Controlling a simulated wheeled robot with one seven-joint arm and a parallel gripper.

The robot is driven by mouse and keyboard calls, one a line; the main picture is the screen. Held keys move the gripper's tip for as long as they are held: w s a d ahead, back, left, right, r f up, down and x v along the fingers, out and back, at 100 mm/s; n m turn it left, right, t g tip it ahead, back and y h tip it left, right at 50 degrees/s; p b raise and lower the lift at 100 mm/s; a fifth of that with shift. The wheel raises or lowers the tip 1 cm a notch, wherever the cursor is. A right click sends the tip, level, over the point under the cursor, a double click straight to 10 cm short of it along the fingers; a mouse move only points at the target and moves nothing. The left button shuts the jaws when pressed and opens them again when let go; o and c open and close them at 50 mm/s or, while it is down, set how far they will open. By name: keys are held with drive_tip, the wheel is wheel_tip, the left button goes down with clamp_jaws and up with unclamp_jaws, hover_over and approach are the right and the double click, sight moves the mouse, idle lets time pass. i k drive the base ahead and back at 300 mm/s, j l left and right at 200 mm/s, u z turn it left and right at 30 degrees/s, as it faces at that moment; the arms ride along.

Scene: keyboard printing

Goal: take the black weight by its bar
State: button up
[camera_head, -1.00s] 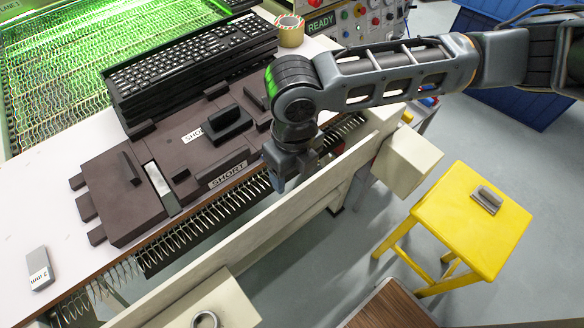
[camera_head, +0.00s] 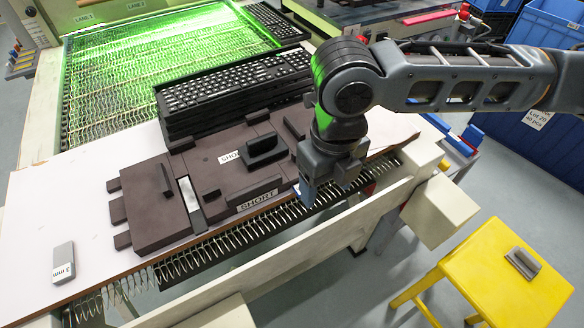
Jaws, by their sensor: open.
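The black weight (camera_head: 263,151), a dark block with a raised bar along its top, sits on the brown fixture (camera_head: 150,215) on the white table. My gripper (camera_head: 316,196) is to the right of the weight and lower in the picture, near the table's front edge. It points down, is open and holds nothing. The weight is apart from the gripper, and its bar is in plain view. The far jaw is partly hidden by the near side of the gripper.
Stacked black keyboards (camera_head: 235,85) stand behind the fixture. A green-lit wire conveyor (camera_head: 150,75) lies beyond. A coiled row (camera_head: 225,245) and a pale rail (camera_head: 290,255) run along the front. A yellow stool (camera_head: 490,285) with a grey object (camera_head: 522,263) stands right. The table's left end is mostly clear.

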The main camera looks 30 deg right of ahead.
sight(258, 151)
drive_tip(key=i+j, duration=0.15)
drive_tip(key=j, duration=0.4)
drive_tip(key=i+j, duration=0.1)
drive_tip(key=j, duration=0.4)
drive_tip(key=i+j+z, duration=0.1)
drive_tip(key=j, duration=0.45)
drive_tip(key=i+j, duration=0.15)
drive_tip(key=j, duration=0.35)
drive_tip(key=i+j, duration=0.1)
drive_tip(key=j, duration=0.45)
